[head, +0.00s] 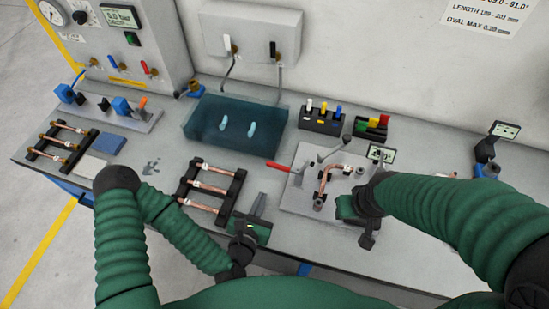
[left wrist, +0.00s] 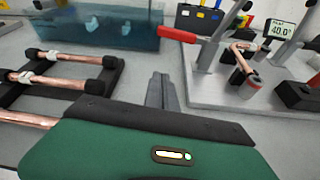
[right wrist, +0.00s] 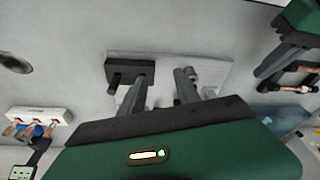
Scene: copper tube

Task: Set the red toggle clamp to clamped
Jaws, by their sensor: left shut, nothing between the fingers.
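The red toggle clamp handle (head: 278,167) sticks out to the left over the left edge of the grey fixture plate (head: 300,202). It also shows in the left wrist view (left wrist: 177,35), joined to grey metal clamp parts. A bent copper tube (head: 325,178) sits on the plate beside the clamp; its end also shows in the left wrist view (left wrist: 238,58). My left gripper (left wrist: 163,88) is shut and empty, in front of and below the red handle, apart from it. My right gripper (right wrist: 158,92) is open near the plate's right side; its fingertips are unclear in the head view.
A black rack (head: 233,192) with copper tubes stands left of the fixture. A blue-green tank (head: 237,125) is behind it. Coloured bins (head: 372,127) and a small display (head: 382,153) stand behind the plate. A second tube rack (head: 62,142) is at far left.

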